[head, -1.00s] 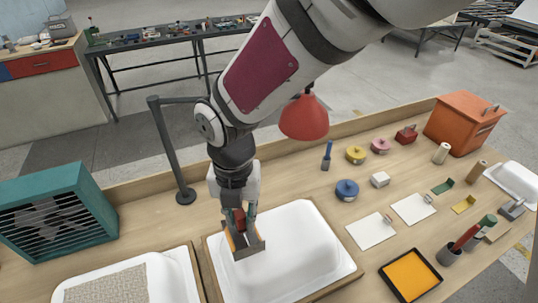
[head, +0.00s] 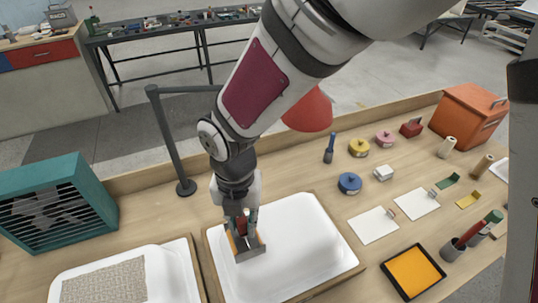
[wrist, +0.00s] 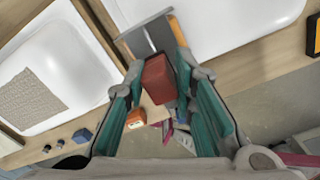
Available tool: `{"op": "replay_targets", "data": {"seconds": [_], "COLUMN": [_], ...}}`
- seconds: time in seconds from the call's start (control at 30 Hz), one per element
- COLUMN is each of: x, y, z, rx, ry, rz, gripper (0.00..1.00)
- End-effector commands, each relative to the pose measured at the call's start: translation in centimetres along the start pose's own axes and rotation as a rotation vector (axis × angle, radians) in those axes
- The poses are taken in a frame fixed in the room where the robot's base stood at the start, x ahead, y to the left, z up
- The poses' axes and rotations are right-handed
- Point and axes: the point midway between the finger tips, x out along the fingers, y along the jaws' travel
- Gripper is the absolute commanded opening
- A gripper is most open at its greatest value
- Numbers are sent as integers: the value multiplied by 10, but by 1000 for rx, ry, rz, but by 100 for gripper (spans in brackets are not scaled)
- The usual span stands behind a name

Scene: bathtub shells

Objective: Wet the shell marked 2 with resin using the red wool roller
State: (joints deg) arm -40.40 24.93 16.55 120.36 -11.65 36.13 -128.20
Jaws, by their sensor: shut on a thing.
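My gripper (head: 240,222) is shut on a red-handled tool (wrist: 158,80) with a wide grey plate and an orange edge. In the head view the plate hangs over the left part of a smooth white shell (head: 300,240); I cannot tell whether it touches. Another white shell (head: 168,262), with a woven mat (head: 105,281) on it, lies to the left. I can read no number on either. A red roller-like cylinder (head: 471,234) stands in a grey holder at right, beside a green one. A black tray (head: 387,267) holds orange-yellow material.
A teal slatted box (head: 88,190) and a dark post (head: 172,140) stand at left. Blue, yellow and pink round containers, white sheets (head: 373,225) and an orange box (head: 470,115) occupy the right side. Bare wood lies behind the smooth shell.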

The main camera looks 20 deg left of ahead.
Motion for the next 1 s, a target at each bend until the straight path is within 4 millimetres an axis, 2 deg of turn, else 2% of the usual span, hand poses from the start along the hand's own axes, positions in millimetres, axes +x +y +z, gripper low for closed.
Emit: {"op": "replay_targets", "data": {"seconds": [1.0], "x": [16], "y": [0], "z": [0], "rx": [0], "ry": [0], "rz": [0], "gripper": [2]}}
